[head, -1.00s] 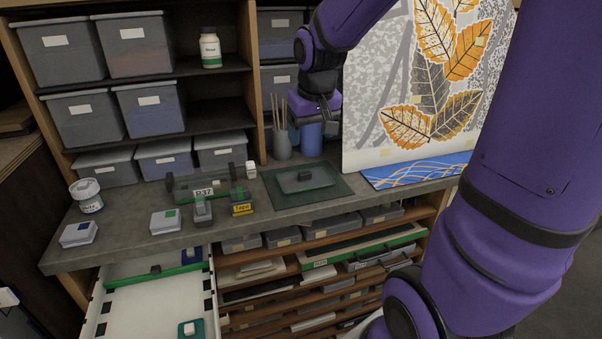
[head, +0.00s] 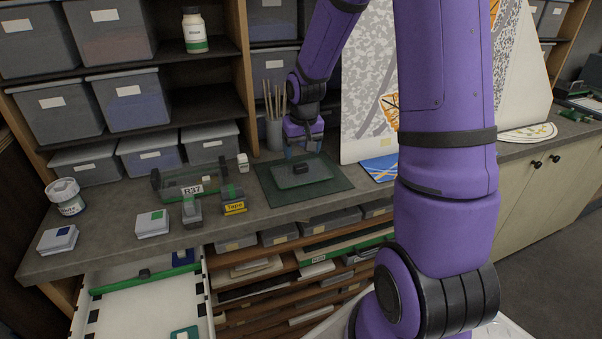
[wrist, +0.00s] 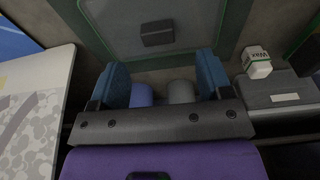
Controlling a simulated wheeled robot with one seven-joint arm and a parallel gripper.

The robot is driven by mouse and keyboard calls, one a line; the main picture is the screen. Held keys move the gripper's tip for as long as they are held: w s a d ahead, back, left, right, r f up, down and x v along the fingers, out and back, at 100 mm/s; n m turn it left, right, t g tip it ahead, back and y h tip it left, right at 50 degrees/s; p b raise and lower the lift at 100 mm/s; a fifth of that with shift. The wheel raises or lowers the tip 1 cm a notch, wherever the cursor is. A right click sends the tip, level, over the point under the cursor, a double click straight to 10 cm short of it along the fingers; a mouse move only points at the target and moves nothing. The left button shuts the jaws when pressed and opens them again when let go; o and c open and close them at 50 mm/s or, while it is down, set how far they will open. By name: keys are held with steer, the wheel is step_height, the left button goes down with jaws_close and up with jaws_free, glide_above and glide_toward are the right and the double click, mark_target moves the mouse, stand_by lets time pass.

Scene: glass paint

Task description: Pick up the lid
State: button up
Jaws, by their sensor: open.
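The lid (head: 290,183) is a flat translucent grey-green panel with a dark block-shaped knob (head: 301,169) on top. It lies on a dark green mat (head: 327,192) on the counter. The lid also shows at the top of the wrist view (wrist: 122,38), with its knob (wrist: 157,33) roughly centred. My gripper (head: 304,152) is above the back part of the mat, just behind the knob as seen from the head. In the wrist view my gripper (wrist: 163,72) has its two blue fingers spread wide, with nothing held between them. The knob is apart from the fingers.
A grey cup of brushes (head: 274,134) stands close behind my gripper. A blue cylinder (wrist: 141,95) shows beyond the fingers. A glass case labelled R37 (head: 184,184), a tape block (head: 234,206) and a Wax bottle (head: 242,163) stand left. A leaf panel (head: 365,110) rises at right.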

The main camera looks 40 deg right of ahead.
mark_target(301, 165)
steer(key=shift+w+d+f, duration=0.1)
steer(key=shift+w+f, duration=0.05)
steer(key=shift+f, duration=1.25)
steer(key=shift+w+d+f, duration=0.1)
steer(key=shift+w+f, duration=0.05)
steer(key=shift+f, duration=1.25)
steer(key=c, duration=1)
